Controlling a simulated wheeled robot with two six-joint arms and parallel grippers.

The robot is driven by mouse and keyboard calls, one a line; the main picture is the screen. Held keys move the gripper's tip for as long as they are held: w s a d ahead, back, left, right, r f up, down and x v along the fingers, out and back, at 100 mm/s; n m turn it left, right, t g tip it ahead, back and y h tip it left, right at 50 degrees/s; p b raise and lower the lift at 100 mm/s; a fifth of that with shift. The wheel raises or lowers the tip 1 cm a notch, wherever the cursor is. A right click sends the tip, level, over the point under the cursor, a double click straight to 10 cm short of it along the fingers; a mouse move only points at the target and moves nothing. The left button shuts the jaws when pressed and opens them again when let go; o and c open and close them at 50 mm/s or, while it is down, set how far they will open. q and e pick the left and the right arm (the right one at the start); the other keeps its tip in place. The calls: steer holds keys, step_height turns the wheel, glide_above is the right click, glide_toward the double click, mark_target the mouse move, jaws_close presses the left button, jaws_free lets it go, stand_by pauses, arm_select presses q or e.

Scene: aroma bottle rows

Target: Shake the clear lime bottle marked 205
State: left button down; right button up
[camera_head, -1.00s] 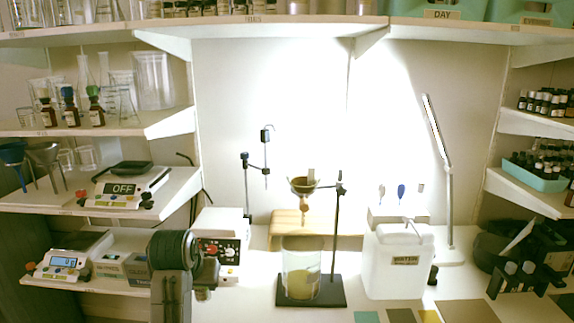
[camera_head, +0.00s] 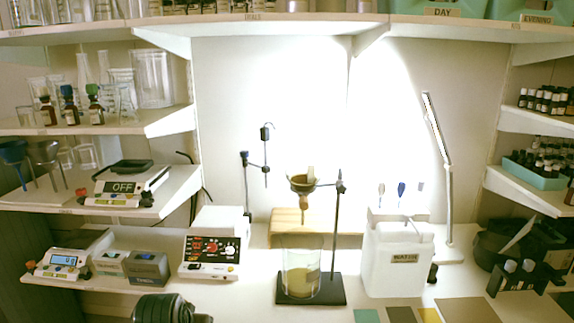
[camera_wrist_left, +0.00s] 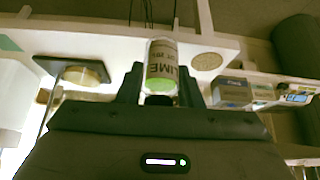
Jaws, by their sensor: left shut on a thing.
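The lime bottle (camera_wrist_left: 161,58) shows in the left wrist view, with a pale label reading LIME and a green part at its near end. The smaller print on the label is too blurred to read surely. My left gripper (camera_wrist_left: 159,80) is shut on the bottle, one dark finger on each side. In the head view only a dark part of my left arm shows at the bottom left edge; its fingers and the bottle are out of that view. My right gripper is in neither view.
A glass beaker with yellow liquid (camera_head: 302,283) stands on the dark stand base, under a funnel. A white water container (camera_head: 398,262) is right of it. Coloured mats lie at front right.

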arm_select(q)
steer(key=shift+f, duration=0.7)
steer(key=shift+a+r, duration=0.1)
steer(key=shift+r, duration=2.35)
step_height(320, 180, down, 6)
steer(key=shift+s+r, duration=0.1)
step_height(320, 180, up, 6)
steer(key=shift+f, duration=0.3)
